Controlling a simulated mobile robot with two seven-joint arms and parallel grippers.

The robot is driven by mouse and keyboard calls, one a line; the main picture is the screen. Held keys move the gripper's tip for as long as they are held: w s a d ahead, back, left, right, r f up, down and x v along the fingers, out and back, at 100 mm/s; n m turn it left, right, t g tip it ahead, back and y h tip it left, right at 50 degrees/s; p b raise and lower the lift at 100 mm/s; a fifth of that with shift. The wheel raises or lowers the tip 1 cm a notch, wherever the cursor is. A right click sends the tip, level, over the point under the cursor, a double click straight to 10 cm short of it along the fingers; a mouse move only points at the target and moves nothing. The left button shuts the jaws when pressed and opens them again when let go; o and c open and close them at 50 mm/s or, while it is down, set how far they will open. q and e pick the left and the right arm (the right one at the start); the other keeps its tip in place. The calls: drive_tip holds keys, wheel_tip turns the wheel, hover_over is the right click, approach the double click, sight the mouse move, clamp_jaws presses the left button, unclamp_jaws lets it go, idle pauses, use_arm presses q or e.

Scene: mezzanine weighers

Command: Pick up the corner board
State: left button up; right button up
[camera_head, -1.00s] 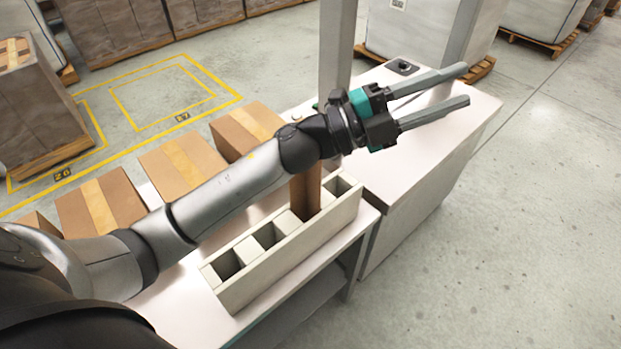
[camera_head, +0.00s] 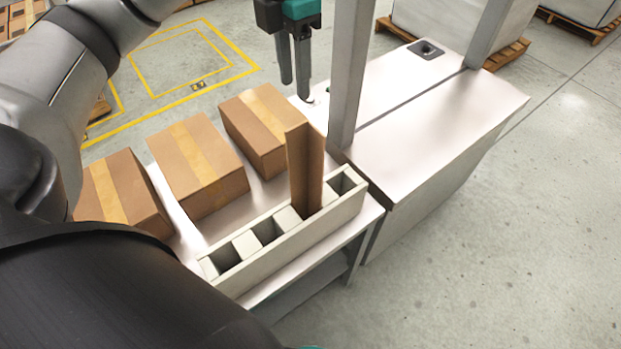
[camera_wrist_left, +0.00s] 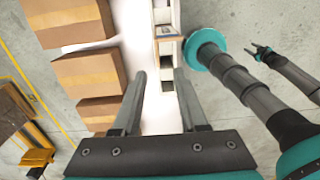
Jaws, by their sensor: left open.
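The corner board (camera_head: 305,172) is a tall brown angled piece. It stands upright in one slot of the pale slotted rack (camera_head: 290,247) on the bench, and its lower end is hidden inside the slot. My left gripper (camera_head: 295,88) points down, open and empty, beyond the corner board and apart from it, near the grey post. In the left wrist view its two fingers (camera_wrist_left: 160,100) are spread with nothing between them. My right gripper (camera_wrist_left: 261,51) shows small at the upper right of that view, too small to judge its jaws.
Several taped cartons (camera_head: 197,165) line the bench behind the rack. A grey post (camera_head: 351,75) rises close to the right of my left gripper. A pale cabinet (camera_head: 440,130) adjoins the bench on the right. The floor at the right is clear.

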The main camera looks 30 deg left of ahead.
use_arm(q)
hover_over(298, 141)
drive_tip(key=f, duration=0.8)
drive_tip(key=shift+s+a+f+p, duration=0.15)
drive_tip(key=shift+a+f+p, duration=0.1)
drive_tip(key=shift+p, duration=0.05)
drive_tip(key=shift+f, duration=0.6)
drive_tip(key=f, duration=0.1)
drive_tip(key=f+p, duration=0.1)
drive_tip(key=f, duration=0.2)
drive_tip(key=shift+w+d+f, duration=0.1)
drive_tip(key=shift+w+d, duration=0.05)
drive_tip(key=shift+w, duration=0.1)
drive_tip(key=shift+f, duration=0.55)
clamp_jaws()
